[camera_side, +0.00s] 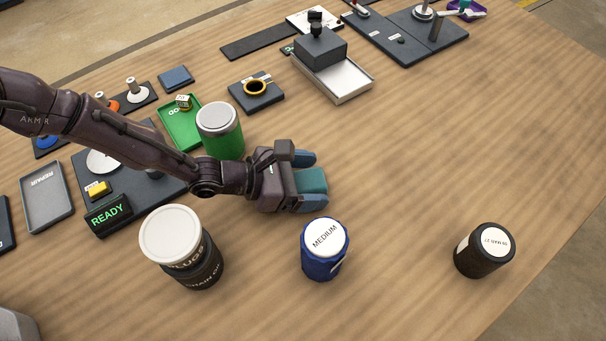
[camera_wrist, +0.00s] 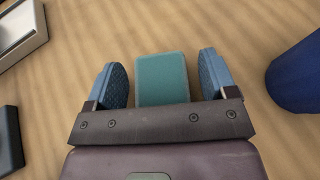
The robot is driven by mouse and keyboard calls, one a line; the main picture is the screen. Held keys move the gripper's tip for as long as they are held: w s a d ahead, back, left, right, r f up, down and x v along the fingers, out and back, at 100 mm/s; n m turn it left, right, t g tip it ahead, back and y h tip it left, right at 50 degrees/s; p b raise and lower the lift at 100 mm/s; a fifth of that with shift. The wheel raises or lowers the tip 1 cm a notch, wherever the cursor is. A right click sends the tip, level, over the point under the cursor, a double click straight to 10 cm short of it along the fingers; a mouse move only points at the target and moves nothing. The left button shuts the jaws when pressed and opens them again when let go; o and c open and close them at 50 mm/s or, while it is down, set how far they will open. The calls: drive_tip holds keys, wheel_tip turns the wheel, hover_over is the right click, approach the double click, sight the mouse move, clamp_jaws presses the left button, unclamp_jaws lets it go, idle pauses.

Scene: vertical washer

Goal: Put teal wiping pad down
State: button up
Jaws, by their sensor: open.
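The teal wiping pad (camera_wrist: 163,80) lies between the two blue fingers of my gripper (camera_wrist: 161,82) in the wrist view, with a gap on each side. In the side view the teal pad (camera_side: 311,182) shows between the fingers of my gripper (camera_side: 307,181), low over the wooden table. The gripper is open and its fingers do not touch the pad's sides. The pad appears flat on the table; its near end is hidden behind the gripper body.
A blue MEDIUM container (camera_side: 324,249) stands close in front of the gripper. A white-lidded jar (camera_side: 182,247), a green canister (camera_side: 221,131) and a dark canister (camera_side: 484,250) stand around. A grey box on a tray (camera_side: 345,83) is behind.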

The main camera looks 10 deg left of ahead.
drive_tip(key=shift+r, duration=0.15)
drive_tip(key=v, duration=1.2)
drive_tip(key=shift+w+r, duration=0.1)
drive_tip(key=s+a+r+m+g+y, duration=0.15)
drive_tip(key=a+r+m, duration=0.25)
drive_tip(key=r+m, duration=0.45)
drive_tip(key=s+a+r+m+g+h, duration=0.1)
drive_tip(key=s+a+r+m+g, duration=0.3)
drive_tip(key=r, duration=0.8)
drive_tip(key=s+a+r+m+t+y, duration=0.2)
drive_tip(key=s+a+r+m+y, duration=0.1)
drive_tip(key=a, duration=0.5)
drive_tip(key=s+a+r+m+t+y, duration=0.1)
drive_tip(key=s+a+r+m+y, duration=0.2)
drive_tip(key=s+a+y, duration=0.2)
drive_tip(key=s+a+r+m+t+y, duration=0.2)
drive_tip(key=s+a+r+m+y, duration=0.1)
drive_tip(key=a, duration=0.8)
drive_tip(key=shift+s+a+r+m+t+y, duration=0.2)
drive_tip(key=shift+s+m+t+y, duration=0.25)
drive_tip(key=shift+s, duration=0.6)
